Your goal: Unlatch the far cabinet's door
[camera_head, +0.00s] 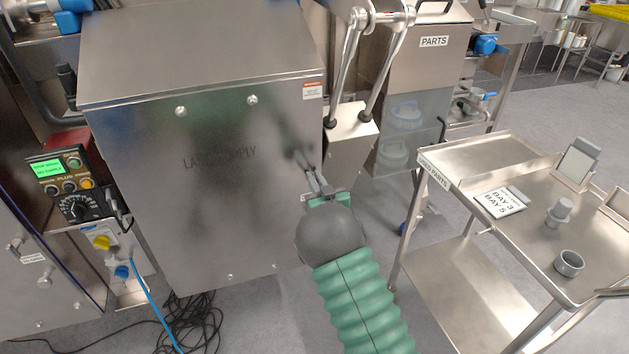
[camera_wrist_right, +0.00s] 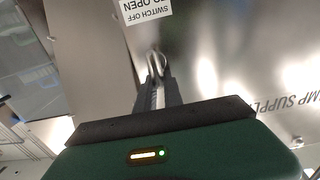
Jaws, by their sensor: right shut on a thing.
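A steel cabinet (camera_head: 215,120) with a faint LAMP SUPPLY marking on its door stands left of centre. My right gripper (camera_head: 316,180) comes up from below and is at the door's right edge. In the right wrist view the narrow fingers (camera_wrist_right: 156,88) are shut on a small metal latch piece (camera_wrist_right: 156,62), mostly hidden between the tips. A SWITCH OFF TO OPEN label (camera_wrist_right: 146,10) is beside it, upside down. The door looks closed. My left gripper is not in view.
A control box (camera_head: 66,180) with a green display stands left of the cabinet. A steel cart (camera_head: 460,160) with small parts and a BAY card is at right. A PARTS bin (camera_head: 430,60) and metal levers (camera_head: 365,60) stand behind. Black cables (camera_head: 195,318) lie on the floor.

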